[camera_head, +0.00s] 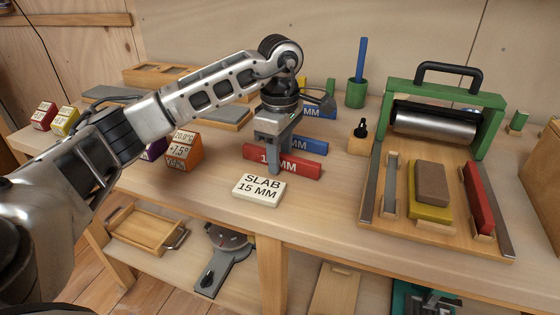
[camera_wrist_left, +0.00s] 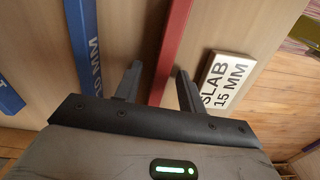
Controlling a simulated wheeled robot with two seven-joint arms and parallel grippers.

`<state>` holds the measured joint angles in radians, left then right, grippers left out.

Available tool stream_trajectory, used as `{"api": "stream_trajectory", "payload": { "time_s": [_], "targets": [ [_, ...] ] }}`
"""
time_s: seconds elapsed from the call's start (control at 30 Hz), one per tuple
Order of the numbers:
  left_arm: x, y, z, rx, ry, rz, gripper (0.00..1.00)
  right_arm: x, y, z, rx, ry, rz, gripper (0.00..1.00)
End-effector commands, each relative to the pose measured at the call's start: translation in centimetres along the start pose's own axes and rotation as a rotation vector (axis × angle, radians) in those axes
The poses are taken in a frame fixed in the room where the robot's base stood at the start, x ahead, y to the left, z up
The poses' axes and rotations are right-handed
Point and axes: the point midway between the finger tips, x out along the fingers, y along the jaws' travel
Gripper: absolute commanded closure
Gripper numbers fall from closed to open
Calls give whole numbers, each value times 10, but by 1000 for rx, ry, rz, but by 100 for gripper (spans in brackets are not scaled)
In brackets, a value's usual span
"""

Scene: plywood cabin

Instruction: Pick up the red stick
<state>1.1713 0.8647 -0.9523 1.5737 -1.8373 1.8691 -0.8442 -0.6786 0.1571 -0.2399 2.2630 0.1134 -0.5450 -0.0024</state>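A red stick (camera_head: 306,168) with white "MM" lettering lies on the bench behind a white "SLAB 15 MM" block (camera_head: 259,190). My left gripper (camera_head: 277,160) points down over the stick's middle and hides part of its lettering. In the left wrist view the gripper (camera_wrist_left: 157,90) is open, with the red stick (camera_wrist_left: 172,45) running between its two fingers. I cannot tell whether either finger touches it. The white block also shows there, just right of the right finger (camera_wrist_left: 228,80). My right gripper is not in view.
A blue stick (camera_head: 313,145) lies just behind the red one, and another blue one (camera_head: 320,112) farther back. A green roller press (camera_head: 490,125) stands at right, with another red bar (camera_head: 478,198) on its board. An orange cube (camera_head: 184,155) sits left. Bare bench lies in front.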

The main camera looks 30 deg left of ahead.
Motion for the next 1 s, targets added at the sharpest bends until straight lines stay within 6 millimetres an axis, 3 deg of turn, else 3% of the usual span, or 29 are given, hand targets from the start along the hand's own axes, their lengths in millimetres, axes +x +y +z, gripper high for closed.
{"api": "stream_trajectory", "payload": {
  "time_s": [0.1,0.23,0.67,0.9,1.0],
  "targets": [
    [0,0,0,0,0,0,63,0,0,-1,3,2,0,30],
    [0,0,0,0,0,0,99,0,-1,-2,6,5,0,30],
    [-5,0,0,-1,-1,1,100,-2,-1,-4,7,11,1,30],
    [-36,1,0,-1,-2,5,100,-7,-1,-11,4,21,7,30],
    [-54,-12,12,5,-1,5,100,-10,0,-16,1,35,12,30]
  ]
}}
